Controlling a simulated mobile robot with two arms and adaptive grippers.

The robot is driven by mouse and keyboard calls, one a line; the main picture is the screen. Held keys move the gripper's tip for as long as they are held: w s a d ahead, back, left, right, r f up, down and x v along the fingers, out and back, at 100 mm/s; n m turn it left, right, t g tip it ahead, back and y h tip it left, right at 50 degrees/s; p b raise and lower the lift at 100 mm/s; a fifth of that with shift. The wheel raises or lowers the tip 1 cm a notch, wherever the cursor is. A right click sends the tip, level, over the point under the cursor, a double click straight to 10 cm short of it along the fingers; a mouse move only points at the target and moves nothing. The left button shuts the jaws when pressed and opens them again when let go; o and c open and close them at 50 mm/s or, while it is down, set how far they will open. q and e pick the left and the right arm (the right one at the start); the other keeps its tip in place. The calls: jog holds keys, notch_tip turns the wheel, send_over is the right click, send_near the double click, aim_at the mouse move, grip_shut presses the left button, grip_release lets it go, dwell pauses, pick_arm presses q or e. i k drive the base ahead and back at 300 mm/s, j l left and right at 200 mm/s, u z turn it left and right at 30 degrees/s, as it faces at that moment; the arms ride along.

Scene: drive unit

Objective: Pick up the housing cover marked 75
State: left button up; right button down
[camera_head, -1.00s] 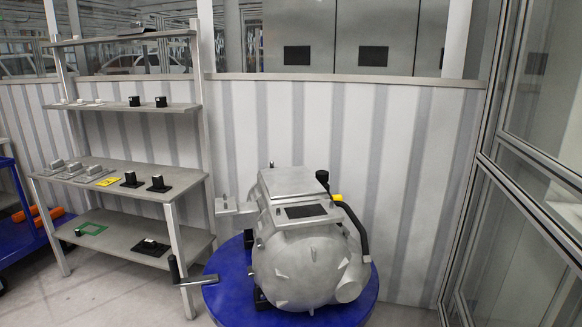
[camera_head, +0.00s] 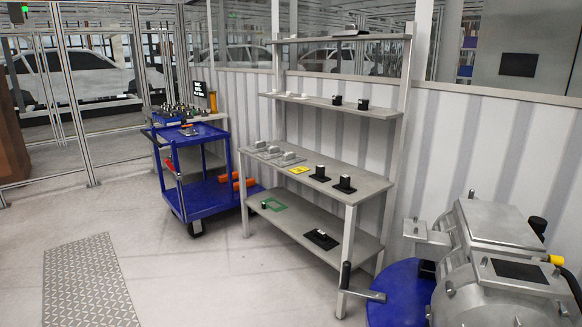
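No marking 75 can be read from here, so I cannot tell which part is the cover marked 75. Several small grey parts (camera_head: 282,154) sit at the left of the shelf rack's middle board. A black-and-white part (camera_head: 320,173) and another like it (camera_head: 344,184) stand on dark pads to their right. A yellow label (camera_head: 300,169) lies between the two groups. The large grey drive unit (camera_head: 492,262) stands at the lower right on a blue round table (camera_head: 393,291). Neither of my grippers is in view.
The shelf rack (camera_head: 368,188) holds small parts on other boards too. Left of it stands a blue cart (camera_head: 205,196) with tools on top and orange items below. A crank handle (camera_head: 362,292) juts out beside the round table. The floor (camera_head: 190,275) at front left is clear.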

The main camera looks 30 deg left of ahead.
aim_at(260, 147)
jog(key=i+j+u, duration=0.1)
jog(key=i+j, duration=0.25)
jog(key=j, duration=0.3)
jog(key=i+j, duration=0.35)
jog(key=j, duration=0.3)
jog(key=i+j+u, duration=0.15)
jog(key=i+j, duration=0.25)
jog(key=j, duration=0.2)
jog(key=i+j+u, duration=0.1)
jog(key=i+j, duration=0.3)
jog(key=j, duration=0.2)
jog(key=i+j, duration=0.4)
jog(key=j, duration=0.15)
jog(key=i+j, duration=1.25)
jog(key=i+j+u, duration=0.05)
jog(key=i+j, duration=0.05)
